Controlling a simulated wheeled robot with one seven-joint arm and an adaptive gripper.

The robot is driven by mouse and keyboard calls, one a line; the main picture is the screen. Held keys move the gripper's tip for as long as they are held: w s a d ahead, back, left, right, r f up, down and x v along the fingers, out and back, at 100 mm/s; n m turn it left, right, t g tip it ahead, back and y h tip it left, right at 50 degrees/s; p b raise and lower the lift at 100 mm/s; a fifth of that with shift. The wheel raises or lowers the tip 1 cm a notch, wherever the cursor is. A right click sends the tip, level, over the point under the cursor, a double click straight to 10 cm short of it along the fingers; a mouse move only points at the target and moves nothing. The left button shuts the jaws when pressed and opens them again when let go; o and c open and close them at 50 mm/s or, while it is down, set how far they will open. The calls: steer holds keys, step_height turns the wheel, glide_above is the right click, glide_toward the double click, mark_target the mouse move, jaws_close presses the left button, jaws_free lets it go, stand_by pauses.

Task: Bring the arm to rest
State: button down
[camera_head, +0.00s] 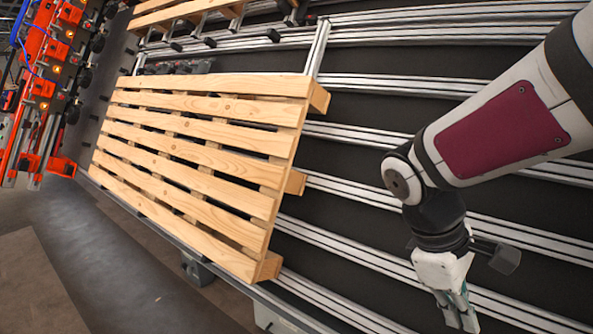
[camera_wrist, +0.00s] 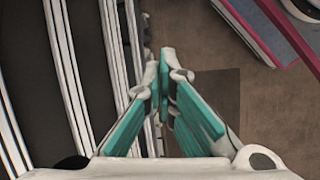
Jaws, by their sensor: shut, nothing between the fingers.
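My gripper (camera_head: 461,314) hangs at the lower right of the head view, above the dark conveyor with its pale rails. Its white and teal fingers point downward and hold nothing. In the wrist view the fingers of my gripper (camera_wrist: 164,62) come together at the tips and are shut. My arm reaches in from the right edge and bends down at a dark joint. The gripper is well to the right of the wooden pallet and apart from it.
A slatted wooden pallet (camera_head: 197,151) lies on the conveyor rails (camera_head: 352,233). Part of another pallet (camera_head: 187,10) shows at the top. Orange machinery (camera_head: 62,48) stands at the left. Brown floor (camera_wrist: 215,60) shows beside the rails in the wrist view. Open floor lies at lower left.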

steer(key=s+a+r+m+t+y, duration=0.1)
steer(key=s+a+r+m+y, duration=0.3)
steer(key=s, duration=0.6)
steer(key=s+a+f+m+y, duration=0.1)
steer(key=s+m, duration=0.4)
steer(key=s, duration=0.5)
step_height(320, 180, up, 30)
steer(key=t+p, duration=0.4)
steer(key=p, duration=2.4)
steer(key=shift+w+d+f, duration=0.15)
steer(key=shift+w+d, duration=0.05)
steer(key=shift+w, duration=0.05)
